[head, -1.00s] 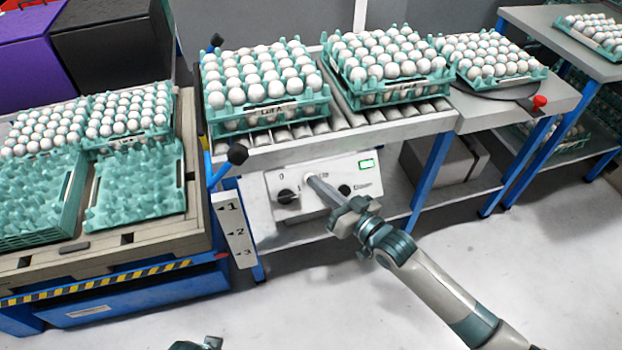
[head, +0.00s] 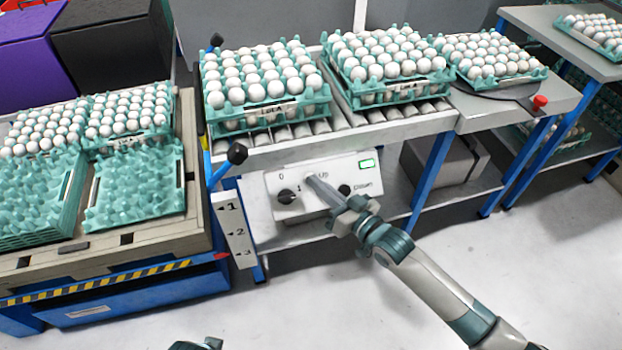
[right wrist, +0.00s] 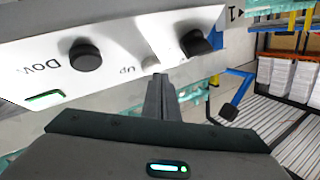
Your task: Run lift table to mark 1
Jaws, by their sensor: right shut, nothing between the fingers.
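The lift table (head: 130,303) stands at the left, a blue frame with a yellow-black striped edge. It bears a pallet (head: 150,240) with egg trays. A white mark board (head: 234,222) beside it reads 1, 2, 3 from top down. A small red pointer (head: 222,256) on the table is about level with mark 3. The control panel (head: 325,185) has a dark knob, an Up button (right wrist: 150,65) and a black Down button (right wrist: 86,55). My right gripper (head: 312,182) is shut and empty, its tips at the Up button; contact is unclear. My left gripper (head: 197,344) barely shows at the bottom edge.
A roller conveyor (head: 400,123) above the panel carries trays of white eggs. A black-ball lever (head: 237,153) stands left of the panel. A red button (head: 540,102) is on the right table. The floor in front is clear.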

